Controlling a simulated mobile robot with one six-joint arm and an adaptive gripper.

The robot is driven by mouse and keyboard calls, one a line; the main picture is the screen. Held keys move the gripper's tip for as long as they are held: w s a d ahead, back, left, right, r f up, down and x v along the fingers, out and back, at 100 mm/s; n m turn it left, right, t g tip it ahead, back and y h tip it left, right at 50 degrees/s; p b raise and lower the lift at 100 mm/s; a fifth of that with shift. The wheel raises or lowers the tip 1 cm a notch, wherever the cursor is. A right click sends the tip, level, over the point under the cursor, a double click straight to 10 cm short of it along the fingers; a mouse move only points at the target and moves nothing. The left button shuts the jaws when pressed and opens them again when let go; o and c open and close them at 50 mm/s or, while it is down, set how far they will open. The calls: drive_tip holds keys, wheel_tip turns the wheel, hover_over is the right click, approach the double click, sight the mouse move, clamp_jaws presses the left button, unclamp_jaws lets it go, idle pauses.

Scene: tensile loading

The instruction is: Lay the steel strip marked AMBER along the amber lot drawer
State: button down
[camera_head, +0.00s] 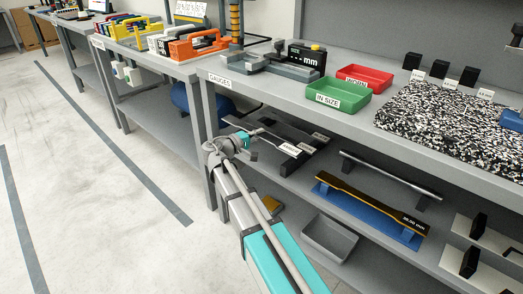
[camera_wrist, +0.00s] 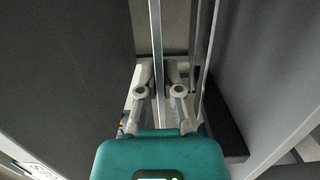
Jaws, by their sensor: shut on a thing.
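My gripper (camera_head: 253,136) reaches in over the lower shelf, under the workbench edge. In the wrist view my gripper (camera_wrist: 158,70) has its two fingers closed on a narrow metal strip (camera_wrist: 155,25), seen nearly edge-on and running up the picture. In the head view, grey steel strips (camera_head: 268,124) with small white labels lie at the gripper on dark supports; the label words are too small to read, so I cannot tell which is AMBER. I cannot make out the amber lot drawer; a small amber-coloured patch (camera_head: 271,202) shows low down beside my arm.
Right of the gripper, a round bar (camera_head: 390,174) and a black-and-gold bar on a blue base (camera_head: 372,220) rest on the lower shelf. A grey tray (camera_head: 330,238) sits below. Green (camera_head: 338,103) and red (camera_head: 365,77) trays stand on the bench above. The left floor is clear.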

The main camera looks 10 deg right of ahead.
drive_tip(key=shift+w+d+f+b, duration=0.2)
drive_tip(key=shift+w+f+b, duration=0.35)
drive_tip(key=shift+f, duration=0.1)
drive_tip(key=shift+w+d+f+b, duration=0.25)
drive_tip(key=shift+w+f+b, duration=0.25)
drive_tip(key=shift+f+b, duration=0.15)
drive_tip(key=shift+w+d+f+b, duration=0.2)
drive_tip(key=shift+w+f+b, duration=0.3)
drive_tip(key=shift+f, duration=0.2)
drive_tip(key=shift+f, duration=0.1)
drive_tip(key=shift+w+d+f+b, duration=0.15)
drive_tip(key=shift+w+f+b, duration=0.2)
drive_tip(key=shift+f+b, duration=1.4)
drive_tip(key=shift+b, duration=0.1)
drive_tip(key=shift+f, duration=0.1)
drive_tip(key=c, duration=0.8)
unclamp_jaws()
drive_tip(key=shift+f, duration=0.1)
drive_tip(key=v, duration=1.3)
drive_tip(key=shift+a, duration=0.45)
